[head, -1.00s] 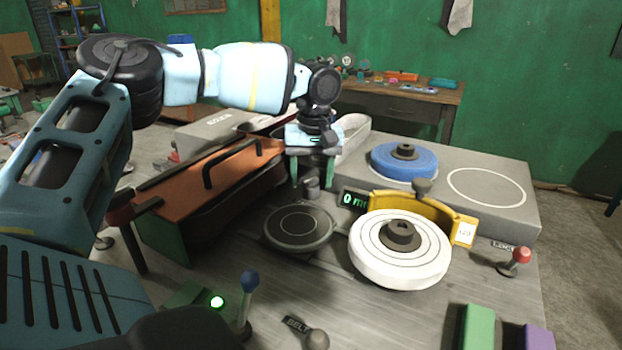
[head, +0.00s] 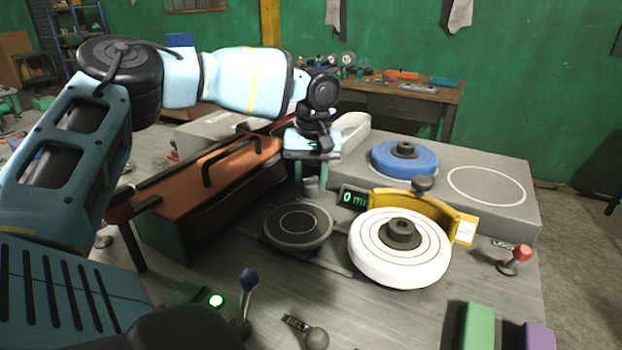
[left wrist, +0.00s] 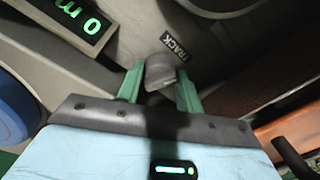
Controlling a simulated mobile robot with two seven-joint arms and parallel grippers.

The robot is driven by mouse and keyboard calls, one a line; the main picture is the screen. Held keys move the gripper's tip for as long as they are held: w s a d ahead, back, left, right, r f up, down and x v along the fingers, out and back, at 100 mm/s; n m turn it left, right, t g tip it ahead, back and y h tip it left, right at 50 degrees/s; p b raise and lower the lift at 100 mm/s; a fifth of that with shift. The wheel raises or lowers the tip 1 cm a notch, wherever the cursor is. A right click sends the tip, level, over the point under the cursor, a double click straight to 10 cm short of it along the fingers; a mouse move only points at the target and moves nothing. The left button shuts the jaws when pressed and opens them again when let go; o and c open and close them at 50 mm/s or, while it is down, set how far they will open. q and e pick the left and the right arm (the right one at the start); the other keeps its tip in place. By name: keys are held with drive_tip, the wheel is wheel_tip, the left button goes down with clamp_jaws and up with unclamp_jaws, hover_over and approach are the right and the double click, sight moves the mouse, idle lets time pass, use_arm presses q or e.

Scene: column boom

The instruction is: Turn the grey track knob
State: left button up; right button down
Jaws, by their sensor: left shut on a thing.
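The grey track knob (head: 312,187) stands on the machine top behind the black disc. In the left wrist view the grey knob (left wrist: 160,71) sits beside a "TRACK" label (left wrist: 173,47). My left gripper (head: 310,172) points down at it from above. In the left wrist view the green fingers of my left gripper (left wrist: 159,84) are on both sides of the knob, shut on it. The fingers partly hide the knob in the head view. My right gripper is not in view.
A green "0 m" display (head: 353,199), a yellow curved guard (head: 440,213) and a white wheel (head: 400,262) stand right of the knob. The black disc (head: 298,228) lies in front. An orange cover with a black handle (head: 222,165) stands left. A blue wheel (head: 385,168) is behind.

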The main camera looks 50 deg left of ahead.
sight(313, 178)
use_arm(q)
drive_tip(key=shift+m, duration=0.3)
drive_tip(key=o, duration=1)
drive_tip(key=shift+w+d+r, duration=0.1)
drive_tip(key=shift+d+r, duration=0.05)
drive_tip(key=shift+r, duration=3.8)
drive_tip(key=shift+f, duration=0.15)
